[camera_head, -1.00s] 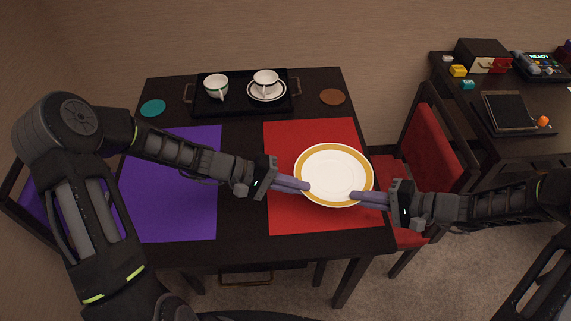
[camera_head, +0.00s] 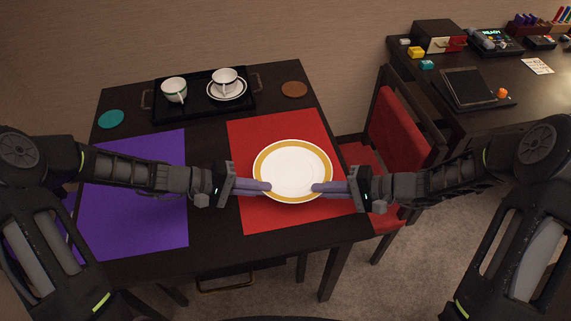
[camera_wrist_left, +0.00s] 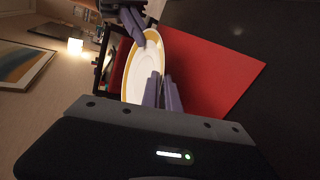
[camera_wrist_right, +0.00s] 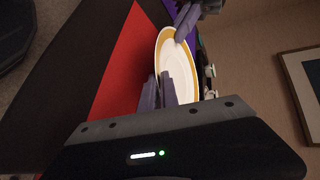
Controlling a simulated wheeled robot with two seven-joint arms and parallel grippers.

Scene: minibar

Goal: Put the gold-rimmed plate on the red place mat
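The white gold-rimmed plate (camera_head: 292,169) is over the red place mat (camera_head: 255,214), its outline within the mat as seen from the head. It also shows in both wrist views, left (camera_wrist_left: 148,65) and right (camera_wrist_right: 176,60). It looks roughly level; how high it is above the mat is hard to tell. My left gripper (camera_head: 268,187) is shut on its left rim. My right gripper (camera_head: 315,187) is shut on its right rim. The fingers hide small parts of the rim.
A black tray (camera_head: 205,112) with two cups stands at the table's back. A purple mat (camera_head: 135,195) lies left. Teal (camera_head: 111,119) and brown (camera_head: 294,89) coasters flank the tray. A red chair (camera_head: 395,120) stands close at the table's right, before a cluttered desk.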

